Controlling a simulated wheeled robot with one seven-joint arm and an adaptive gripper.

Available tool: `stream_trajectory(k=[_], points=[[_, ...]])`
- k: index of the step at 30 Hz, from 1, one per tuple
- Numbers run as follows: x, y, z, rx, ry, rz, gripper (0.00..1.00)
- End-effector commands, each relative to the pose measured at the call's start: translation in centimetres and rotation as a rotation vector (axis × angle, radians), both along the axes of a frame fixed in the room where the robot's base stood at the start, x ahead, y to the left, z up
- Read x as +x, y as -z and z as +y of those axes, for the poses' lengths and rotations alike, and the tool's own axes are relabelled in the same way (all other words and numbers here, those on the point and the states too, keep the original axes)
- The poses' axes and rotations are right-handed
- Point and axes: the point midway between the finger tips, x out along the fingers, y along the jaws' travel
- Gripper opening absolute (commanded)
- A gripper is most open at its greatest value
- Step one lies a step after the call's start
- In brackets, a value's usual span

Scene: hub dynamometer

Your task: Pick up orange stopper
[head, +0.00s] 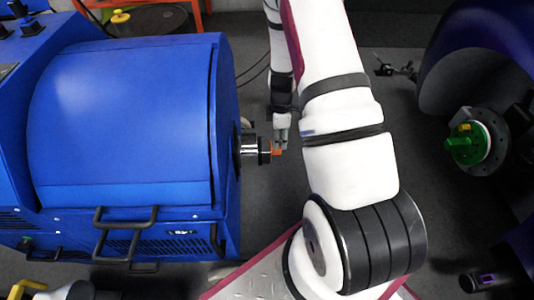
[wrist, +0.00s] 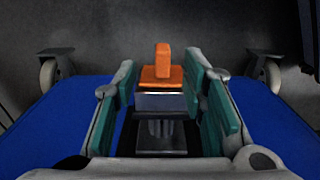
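The orange stopper (head: 277,152) sits on the end of the dark and silver shaft (head: 250,148) that sticks out of the blue machine's right side. In the wrist view the stopper (wrist: 162,64) shows as an upright orange tab on a wider orange base, above a silver block. My gripper (head: 281,143) is at the stopper in the head view. In the wrist view my gripper (wrist: 160,78) is open, with a green-padded finger on each side of the stopper and visible gaps between. The exact depth of the fingertips relative to the stopper is hard to tell.
The large blue machine (head: 125,125) fills the left. A dark purple machine with a green and yellow hub piece (head: 465,150) stands at the right. Two casters (wrist: 50,70) flank the blue surface in the wrist view. Grey floor lies between the machines.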

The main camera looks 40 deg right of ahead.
Motion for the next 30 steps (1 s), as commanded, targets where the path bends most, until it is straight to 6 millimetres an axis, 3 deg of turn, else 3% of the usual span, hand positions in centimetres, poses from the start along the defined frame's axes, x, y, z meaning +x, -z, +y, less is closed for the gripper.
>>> stream_trajectory(k=[5, 15, 24, 30], points=[[-0.1, 1.1, -0.1, 0.0, 0.001, 0.0, 0.38], [-0.7, 5.3, -0.4, -0.001, 0.0, 0.001, 0.38], [-0.7, 5.5, -0.4, -0.001, 0.0, 0.0, 0.38], [-0.6, 5.5, -0.4, -0.001, 0.0, 0.0, 0.0]])
